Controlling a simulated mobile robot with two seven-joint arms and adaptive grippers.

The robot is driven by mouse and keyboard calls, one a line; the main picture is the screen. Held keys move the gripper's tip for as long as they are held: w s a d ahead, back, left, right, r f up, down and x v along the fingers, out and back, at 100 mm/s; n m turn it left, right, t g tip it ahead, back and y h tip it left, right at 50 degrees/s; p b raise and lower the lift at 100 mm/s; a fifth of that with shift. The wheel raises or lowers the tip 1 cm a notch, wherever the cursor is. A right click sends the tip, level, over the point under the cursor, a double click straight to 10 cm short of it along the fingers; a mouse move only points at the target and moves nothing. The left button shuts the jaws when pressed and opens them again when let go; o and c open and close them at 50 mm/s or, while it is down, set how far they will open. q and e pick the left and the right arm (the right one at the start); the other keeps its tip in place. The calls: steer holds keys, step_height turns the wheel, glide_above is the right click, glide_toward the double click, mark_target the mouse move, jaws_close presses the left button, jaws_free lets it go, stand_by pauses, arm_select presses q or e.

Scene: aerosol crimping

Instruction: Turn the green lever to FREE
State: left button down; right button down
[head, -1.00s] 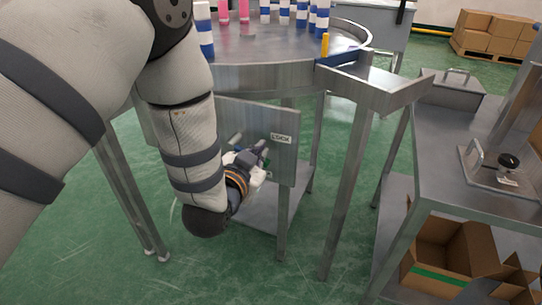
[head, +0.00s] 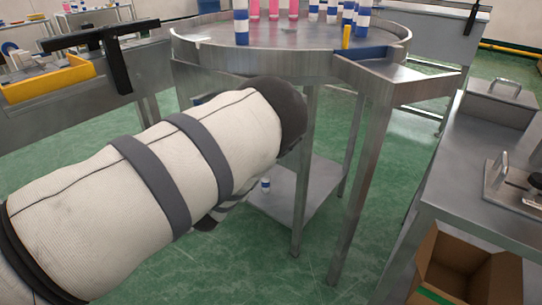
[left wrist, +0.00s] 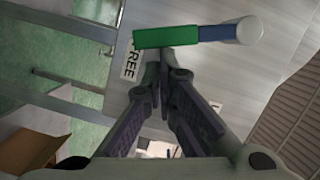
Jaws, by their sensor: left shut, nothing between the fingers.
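The green lever (left wrist: 167,37) shows in the left wrist view as a green bar, with a blue section and a pale round end to its right. Its green end lies beside the white label reading FREE (left wrist: 132,62), whose first letter is partly covered. My left gripper (left wrist: 163,58) is shut and empty, its fingertips close to the lower edge of the green bar. I cannot tell whether they touch it. My right gripper is not in view.
A round metal table (head: 290,62) with blue-white and pink cans stands above. A slanted chute (head: 400,80) leaves its right side. A metal bench (head: 480,190) stands at right, with an open cardboard box (head: 450,265) below. A small can (head: 265,185) stands low under the table.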

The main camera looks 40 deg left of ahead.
arm_select(q)
steer(key=shift+a+f+m, duration=0.4)
steer(key=shift+a+f, duration=0.4)
steer(key=shift+a, duration=0.3)
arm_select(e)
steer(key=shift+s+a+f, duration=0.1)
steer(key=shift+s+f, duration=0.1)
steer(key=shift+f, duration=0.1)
arm_select(q)
steer(key=shift+a+f, duration=0.1)
steer(key=shift+a, duration=0.05)
